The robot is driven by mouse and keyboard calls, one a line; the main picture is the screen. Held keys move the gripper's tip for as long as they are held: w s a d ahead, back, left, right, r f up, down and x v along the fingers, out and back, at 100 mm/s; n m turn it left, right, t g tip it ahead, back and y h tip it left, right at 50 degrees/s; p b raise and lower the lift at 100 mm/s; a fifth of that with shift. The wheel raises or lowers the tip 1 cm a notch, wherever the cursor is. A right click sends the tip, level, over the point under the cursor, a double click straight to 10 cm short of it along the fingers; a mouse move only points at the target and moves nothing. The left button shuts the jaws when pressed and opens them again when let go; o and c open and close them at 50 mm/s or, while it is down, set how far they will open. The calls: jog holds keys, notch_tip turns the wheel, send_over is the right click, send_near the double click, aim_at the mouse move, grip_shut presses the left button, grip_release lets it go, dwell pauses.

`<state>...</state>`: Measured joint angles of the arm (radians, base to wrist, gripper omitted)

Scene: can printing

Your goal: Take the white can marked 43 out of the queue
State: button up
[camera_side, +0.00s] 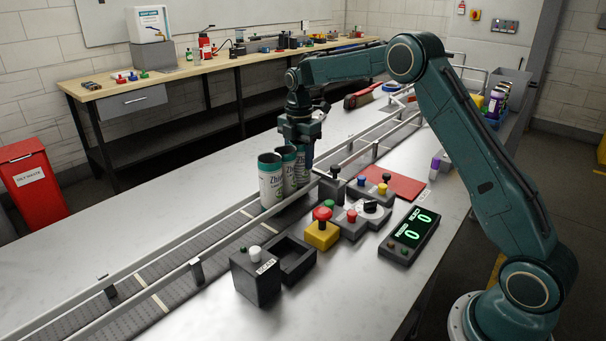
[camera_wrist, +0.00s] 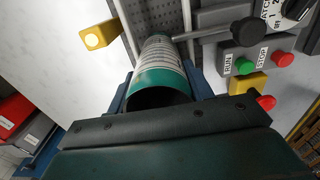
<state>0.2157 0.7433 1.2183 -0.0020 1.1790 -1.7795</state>
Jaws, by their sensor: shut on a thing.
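My gripper (camera_side: 303,143) is over the rear of this row, pointing down, shut on a can. In the wrist view, my gripper (camera_wrist: 162,88) has its jaws on both sides of a can (camera_wrist: 160,55) with a green rim and pale printed body. I cannot read a number 43 on any can.
The conveyor (camera_side: 150,272) has rails on both sides. To its right are a scan box (camera_side: 256,275), a square dark tray (camera_side: 291,254), button boxes (camera_side: 322,234) and a green display (camera_side: 410,235). A red mat (camera_side: 398,184) lies behind.

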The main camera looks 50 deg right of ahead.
jog(key=shift+r, duration=4.85)
